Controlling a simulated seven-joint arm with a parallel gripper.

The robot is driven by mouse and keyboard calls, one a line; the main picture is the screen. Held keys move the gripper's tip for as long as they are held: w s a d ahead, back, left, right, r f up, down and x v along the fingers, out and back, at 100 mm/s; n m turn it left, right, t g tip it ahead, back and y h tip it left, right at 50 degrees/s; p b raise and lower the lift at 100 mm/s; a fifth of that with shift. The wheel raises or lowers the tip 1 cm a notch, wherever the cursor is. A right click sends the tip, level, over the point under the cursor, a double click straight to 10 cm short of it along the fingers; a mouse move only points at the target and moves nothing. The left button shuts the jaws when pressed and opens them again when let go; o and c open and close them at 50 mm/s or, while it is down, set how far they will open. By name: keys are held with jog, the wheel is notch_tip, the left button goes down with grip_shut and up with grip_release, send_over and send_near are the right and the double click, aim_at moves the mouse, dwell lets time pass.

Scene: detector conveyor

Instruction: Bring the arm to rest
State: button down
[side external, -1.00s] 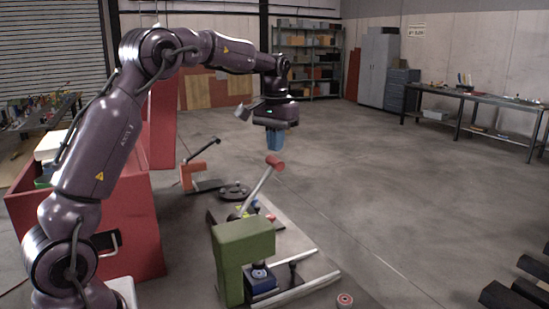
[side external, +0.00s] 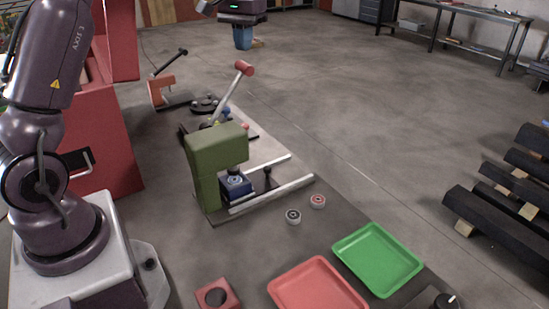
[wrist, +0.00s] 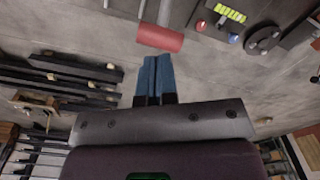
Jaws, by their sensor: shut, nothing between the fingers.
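My gripper (side external: 243,37) hangs at the top of the side view, with its blue fingers pointing down, high above the floor and beyond the work board. In the wrist view its two blue fingers (wrist: 154,78) lie side by side, shut with nothing between them. The red-tipped lever (side external: 244,68) of the green press (side external: 217,150) stands tilted upward, apart from the fingers. Its red end also shows in the wrist view (wrist: 160,38), just ahead of the fingertips.
A red tray (side external: 317,290) and a green tray (side external: 378,258) sit at the front, with two small round parts (side external: 293,216) nearby. An orange lever device (side external: 161,91) stands at the back. Dark beams (side external: 500,215) lie at right. The open floor between is clear.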

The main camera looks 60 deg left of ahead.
jog(key=s+d+r+m+t, duration=0.1)
jog(key=s+d+m+t, duration=0.4)
jog(key=s+d, duration=1.5)
jog(key=s, duration=0.3)
jog(key=shift+s+m, duration=0.25)
jog(key=shift+m, duration=0.15)
